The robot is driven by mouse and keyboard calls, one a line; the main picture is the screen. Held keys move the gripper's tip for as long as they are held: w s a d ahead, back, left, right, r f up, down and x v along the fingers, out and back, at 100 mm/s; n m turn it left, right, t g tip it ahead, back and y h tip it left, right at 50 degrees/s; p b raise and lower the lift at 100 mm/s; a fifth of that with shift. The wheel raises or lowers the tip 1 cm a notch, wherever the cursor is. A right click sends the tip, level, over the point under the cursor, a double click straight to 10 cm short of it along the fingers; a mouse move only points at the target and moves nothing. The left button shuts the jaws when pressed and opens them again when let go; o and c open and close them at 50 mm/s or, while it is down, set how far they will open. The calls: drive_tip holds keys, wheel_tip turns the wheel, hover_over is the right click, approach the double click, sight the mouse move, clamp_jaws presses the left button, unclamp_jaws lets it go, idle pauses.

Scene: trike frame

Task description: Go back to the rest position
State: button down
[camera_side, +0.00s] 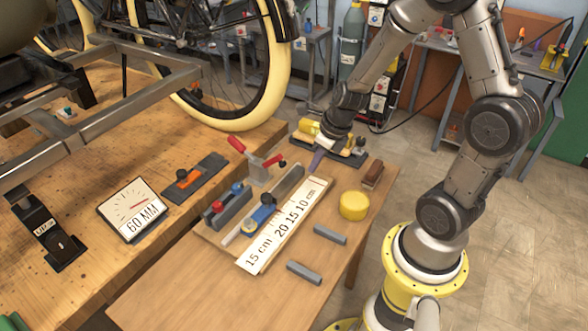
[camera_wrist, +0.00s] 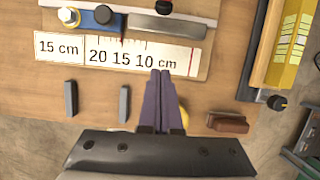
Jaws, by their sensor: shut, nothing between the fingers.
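My gripper (camera_side: 317,161) is shut and empty, its fingers together above the far end of the ruler board. In the wrist view my gripper (camera_wrist: 160,73) points at the board's edge near the "10 cm" mark. The white ruler board (camera_side: 262,251) lies on the small wooden table and also shows in the wrist view (camera_wrist: 60,48). A blue slider with a round knob (camera_side: 259,218) sits beside the scale. A yellow round piece (camera_side: 353,206) stands right of the board, mostly hidden behind the fingers in the wrist view.
Two grey bars (camera_side: 330,235) lie on the near part of the table (camera_side: 190,290). A brown block (camera_side: 373,174) lies near the right edge. The 60 MM gauge (camera_side: 133,209) and trike frame (camera_side: 100,115) are on the left bench.

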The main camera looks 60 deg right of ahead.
drive_tip(key=s+a+r+n+t, duration=0.1)
drive_tip(key=a+r+n+t, duration=0.1)
drive_tip(key=a+r+n, duration=0.55)
drive_tip(key=a+r+n+t, duration=0.2)
drive_tip(key=r+n, duration=0.2)
drive_tip(key=r, duration=0.6)
drive_tip(key=s+r+n+g, duration=0.1)
drive_tip(key=s+n+g, duration=0.1)
drive_tip(key=s+n, duration=1.2)
drive_tip(key=n, duration=0.9)
drive_tip(key=shift+a+r, duration=0.25)
